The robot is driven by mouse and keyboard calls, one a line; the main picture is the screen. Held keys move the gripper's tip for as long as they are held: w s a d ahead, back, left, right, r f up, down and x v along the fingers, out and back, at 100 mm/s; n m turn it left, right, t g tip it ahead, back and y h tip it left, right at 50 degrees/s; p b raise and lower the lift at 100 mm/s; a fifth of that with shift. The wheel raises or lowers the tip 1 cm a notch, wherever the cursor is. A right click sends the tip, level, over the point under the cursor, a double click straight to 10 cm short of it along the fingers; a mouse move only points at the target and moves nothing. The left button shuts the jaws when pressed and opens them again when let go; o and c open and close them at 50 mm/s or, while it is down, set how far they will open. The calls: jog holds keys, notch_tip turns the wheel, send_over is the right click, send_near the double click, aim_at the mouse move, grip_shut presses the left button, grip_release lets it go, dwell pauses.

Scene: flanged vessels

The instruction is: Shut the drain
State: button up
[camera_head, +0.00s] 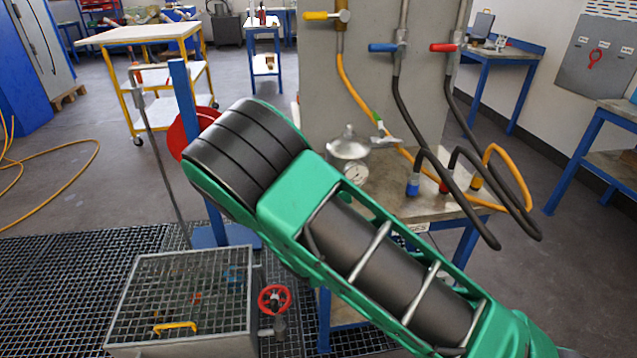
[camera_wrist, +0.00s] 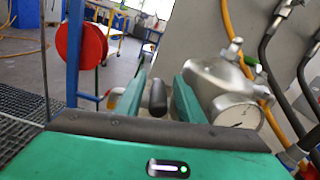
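My gripper (camera_wrist: 158,82) shows in the wrist view with its two green fingers apart. A short black handle end (camera_wrist: 157,99) lies between the fingers, with a gap visible on both sides; I cannot tell for sure that it is the drain's handle. The silver vessel (camera_wrist: 208,78) with a round gauge (camera_wrist: 240,115) is just right of the fingers. In the head view the vessel (camera_head: 349,145) stands on a bench behind my green arm. That arm hides my gripper and the black handle there.
A red handwheel (camera_head: 275,298) sits beside a grated box (camera_head: 180,290) on the floor grating. Yellow, blue and red valve handles with hoses (camera_head: 397,88) are on the panel above the bench. A red reel (camera_wrist: 82,45) on a blue post is left of my gripper.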

jog(key=s, duration=0.9)
jog(key=shift+d, duration=0.35)
